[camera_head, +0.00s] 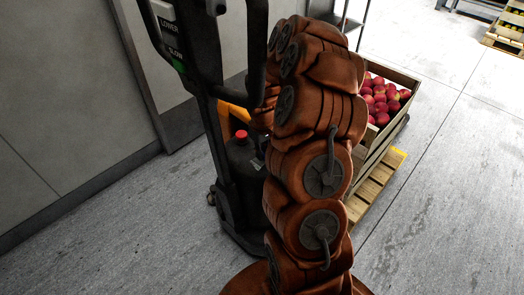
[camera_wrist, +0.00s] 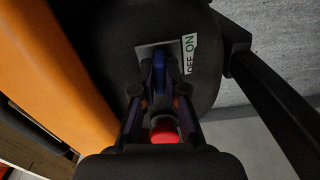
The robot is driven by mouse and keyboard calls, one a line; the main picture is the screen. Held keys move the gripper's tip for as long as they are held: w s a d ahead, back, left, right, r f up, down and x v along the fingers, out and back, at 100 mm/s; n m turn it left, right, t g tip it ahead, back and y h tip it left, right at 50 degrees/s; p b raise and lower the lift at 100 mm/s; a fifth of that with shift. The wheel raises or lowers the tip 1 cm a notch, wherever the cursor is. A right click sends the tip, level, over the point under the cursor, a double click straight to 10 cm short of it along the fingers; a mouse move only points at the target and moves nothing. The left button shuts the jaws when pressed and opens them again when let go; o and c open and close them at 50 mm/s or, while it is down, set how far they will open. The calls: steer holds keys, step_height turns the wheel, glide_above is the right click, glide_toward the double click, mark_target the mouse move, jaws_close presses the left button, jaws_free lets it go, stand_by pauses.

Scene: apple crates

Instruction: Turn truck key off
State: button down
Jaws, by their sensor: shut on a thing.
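The truck (camera_head: 228,165) is black and stands behind my brown arm in the head view. A blue key (camera_wrist: 158,62) stands at a grey plate on the truck's dark cover in the wrist view. My gripper (camera_wrist: 157,92) is shut on the key, with a finger on either side of it. I cannot tell exactly which word the key points to. In the head view my arm hides the gripper and the key.
A red button (camera_wrist: 165,130) shows between my fingers, and one red button (camera_head: 241,134) shows on the truck in the head view. An orange part (camera_wrist: 55,60) is close on the left. A crate of red apples (camera_head: 404,108) sits on a pallet (camera_head: 372,190). Floor is free at the right.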

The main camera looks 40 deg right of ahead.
steer(key=shift+n, duration=0.7)
steer(key=shift+w, duration=0.1)
steer(key=c, duration=1.2)
jaws_free()
step_height(320, 180, up, 12)
steer(key=shift+r, duration=0.1)
